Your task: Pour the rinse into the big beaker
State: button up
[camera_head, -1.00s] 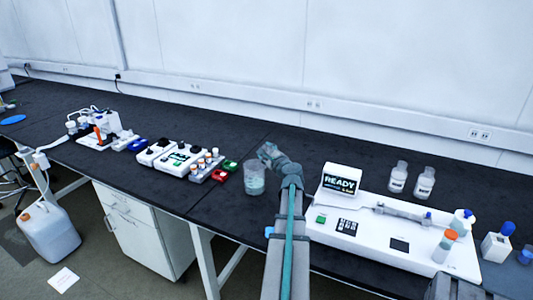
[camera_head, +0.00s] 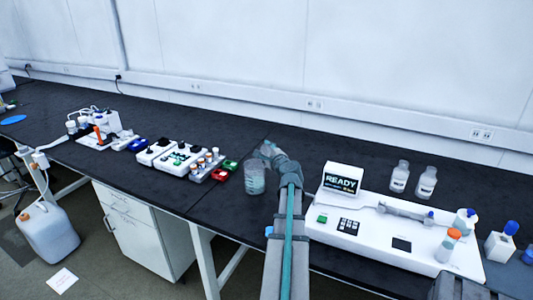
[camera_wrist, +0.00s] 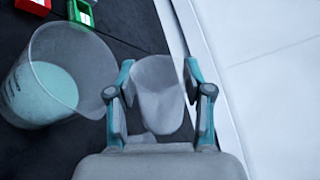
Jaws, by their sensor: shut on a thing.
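The big beaker (camera_head: 254,180) is clear and stands upright on the dark bench, with pale blue-green contents low inside. It also shows at the left of the wrist view (camera_wrist: 48,85). My gripper (camera_head: 266,151) is just beyond and right of it in the head view. In the wrist view my gripper (camera_wrist: 158,80) is shut on a small translucent vessel (camera_wrist: 159,95), one finger on each side. The vessel is beside the big beaker's rim. Whether liquid is inside the small vessel, and how far it tilts, I cannot tell.
A white instrument with a READY screen (camera_head: 341,180) stands right of my arm. Two clear bottles (camera_head: 399,177) (camera_head: 426,182) stand behind it. A red block (camera_head: 222,175) and a green block (camera_head: 229,164) lie left of the big beaker, near a vial rack (camera_head: 207,168). Bench behind my gripper is clear.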

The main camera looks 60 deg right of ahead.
jog(key=shift+a+n+b, duration=0.1)
jog(key=shift+n+b, duration=0.3)
jog(key=shift+n, duration=0.1)
dwell(0.4)
jog(key=shift+w+a+f+n+g+h+b, duration=0.1)
jog(key=shift+w+a+n+g+h+b, duration=0.1)
jog(key=shift+n+b, duration=0.65)
jog(key=shift+w+a+f+n+g+h+b, duration=0.1)
jog(key=shift+w+a+n+h+b, duration=0.1)
jog(key=shift+n+b, duration=0.65)
dwell(0.6)
jog(key=shift+a+n+b, duration=0.15)
jog(key=shift+n+b, duration=0.55)
jog(key=shift+n, duration=0.1)
dwell(0.4)
jog(key=shift+w+n, duration=0.1)
jog(key=shift+n, duration=0.2)
jog(key=shift+r, duration=0.1)
